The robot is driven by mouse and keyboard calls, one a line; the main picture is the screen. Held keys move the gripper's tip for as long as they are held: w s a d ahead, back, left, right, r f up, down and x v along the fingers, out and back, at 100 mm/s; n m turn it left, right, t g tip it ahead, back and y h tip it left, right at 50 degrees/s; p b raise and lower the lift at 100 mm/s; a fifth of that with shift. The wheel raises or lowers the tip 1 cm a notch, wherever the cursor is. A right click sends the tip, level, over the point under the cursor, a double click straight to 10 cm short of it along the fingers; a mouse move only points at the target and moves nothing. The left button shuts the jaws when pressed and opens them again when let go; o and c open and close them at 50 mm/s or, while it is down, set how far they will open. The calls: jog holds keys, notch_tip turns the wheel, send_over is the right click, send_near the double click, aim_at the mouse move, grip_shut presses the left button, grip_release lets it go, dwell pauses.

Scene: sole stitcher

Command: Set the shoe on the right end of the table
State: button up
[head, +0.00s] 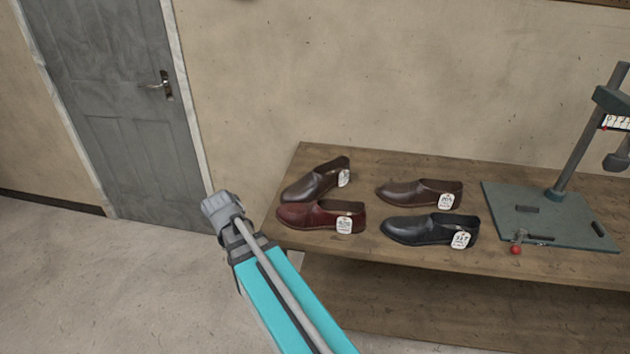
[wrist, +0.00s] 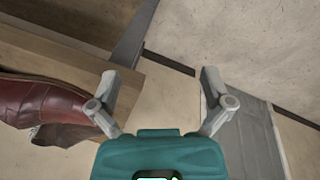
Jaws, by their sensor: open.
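Several slip-on shoes with white tags sit on the wooden table (head: 390,255) toward its left end in the head view. They are a dark brown shoe (head: 312,183) at back left, a red-brown shoe (head: 303,214) at front left, a brown shoe (head: 412,190) at back right and a black shoe (head: 410,229) at front right. The tag writing is too small to read. My gripper (wrist: 160,75) is open and empty in the wrist view. The red-brown shoe (wrist: 40,100) shows left of its fingers, partly cut off by the frame.
A stitcher with a flat green base (head: 545,217) and an upright post stands on the table at the right of the head view. A red knob (head: 515,250) sits at its front. A grey door (head: 110,90) is at left. The table's right end is out of view.

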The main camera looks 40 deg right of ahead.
jog(key=w+d+r+m+h+p, duration=0.2)
jog(key=w+d+r+m, duration=0.1)
jog(key=d, duration=0.5)
jog(key=w+d+r+m+h+p, duration=0.2)
jog(key=d+r+m, duration=0.4)
jog(key=d, duration=0.3)
jog(key=w+d+r+m+h+p, duration=0.2)
jog(key=w+d+r+m+p, duration=0.1)
jog(key=w+d, duration=0.3)
jog(key=shift+d+r+m+g+h, duration=0.35)
jog(key=shift+d+r+m, duration=0.5)
jog(key=shift+d, duration=0.35)
jog(key=shift+w+f, duration=0.1)
jog(key=shift+f, duration=0.15)
jog(key=b, duration=0.4)
send_over(309, 179)
jog(key=a, duration=0.2)
notch_tip(309, 179, down, 5)
jog(key=shift+w+d+r, duration=0.1)
jog(key=shift+r, duration=0.1)
jog(key=shift+b+x, duration=0.85)
jog(key=shift+x, duration=0.2)
jog(key=shift+r, duration=0.15)
jog(key=shift+d, duration=0.1)
